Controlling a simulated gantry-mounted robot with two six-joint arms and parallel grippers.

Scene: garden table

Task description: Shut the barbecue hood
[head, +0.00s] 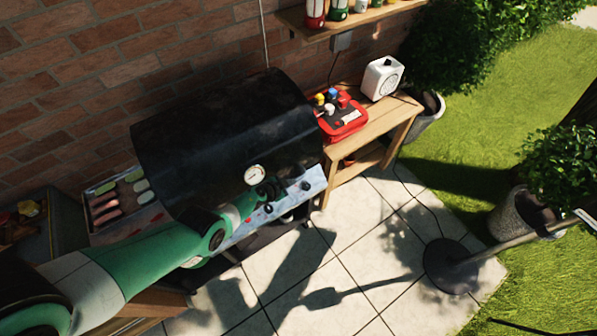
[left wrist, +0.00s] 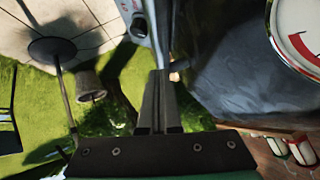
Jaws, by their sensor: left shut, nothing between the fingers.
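The black barbecue hood (head: 220,130) is down over the barbecue body, its front edge close above the control panel (head: 305,178). A round white gauge (head: 254,174) sits on the hood's lower front. My left gripper (head: 274,190) is at the front, just right of and below the gauge, near the hood's lower edge. In the left wrist view its fingers (left wrist: 160,78) are together and empty, with the dark hood (left wrist: 245,75) and the gauge (left wrist: 297,32) on the right. I cannot tell whether the fingers touch the hood. My arm hides part of the front edge. My right gripper is not in view.
A side tray with food (head: 118,198) is left of the hood. A wooden table (head: 385,128) with a red box (head: 345,123) and a white radio (head: 383,77) stands right. A brick wall (head: 90,75) is behind. The paving (head: 345,240) in front is mostly clear.

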